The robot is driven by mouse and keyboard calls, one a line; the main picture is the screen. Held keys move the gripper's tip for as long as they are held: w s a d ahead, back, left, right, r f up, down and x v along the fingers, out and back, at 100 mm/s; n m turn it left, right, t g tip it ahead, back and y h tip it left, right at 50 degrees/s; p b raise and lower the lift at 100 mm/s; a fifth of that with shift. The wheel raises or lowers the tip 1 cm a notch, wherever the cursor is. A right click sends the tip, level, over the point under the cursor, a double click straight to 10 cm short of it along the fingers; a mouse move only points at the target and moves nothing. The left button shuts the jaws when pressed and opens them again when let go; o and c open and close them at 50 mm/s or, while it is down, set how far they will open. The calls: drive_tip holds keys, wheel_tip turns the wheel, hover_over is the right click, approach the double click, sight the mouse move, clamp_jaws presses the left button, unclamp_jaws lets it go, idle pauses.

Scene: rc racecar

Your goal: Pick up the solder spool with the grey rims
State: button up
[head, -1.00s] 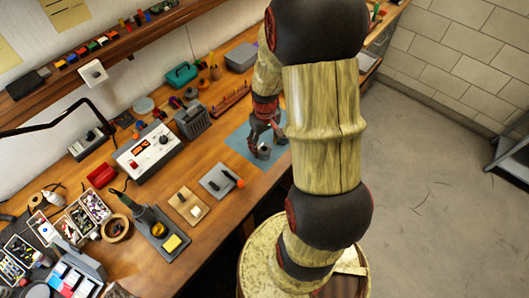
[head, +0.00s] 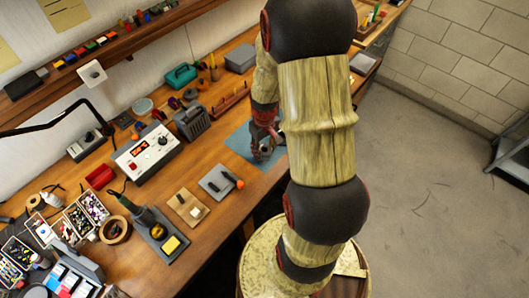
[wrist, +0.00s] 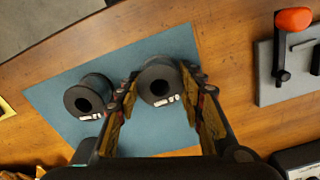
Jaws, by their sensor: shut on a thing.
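In the wrist view, the solder spool with grey rims (wrist: 160,84) stands between the two fingers of my gripper (wrist: 164,80). The fingers are shut on it from both sides, and its round end with a dark hole and a small white label faces the camera. A second, darker spool (wrist: 88,97) stands to the left, outside the left finger and apart from the held one. Both appear over a blue mat (wrist: 55,95). In the head view, my gripper (head: 263,150) is low over the mat (head: 240,143), and the spools are mostly hidden there.
A grey plate with an orange-ended tool (wrist: 281,60) lies right of the mat. In the head view, a power supply (head: 146,152), a grey slatted box (head: 190,122) and a soldering stand (head: 155,230) are on the wooden bench. The bench's front edge is close to the mat.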

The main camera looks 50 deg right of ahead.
drive_tip(key=c, duration=0.6)
drive_tip(key=shift+c, duration=0.4)
drive_tip(key=shift+r, duration=0.1)
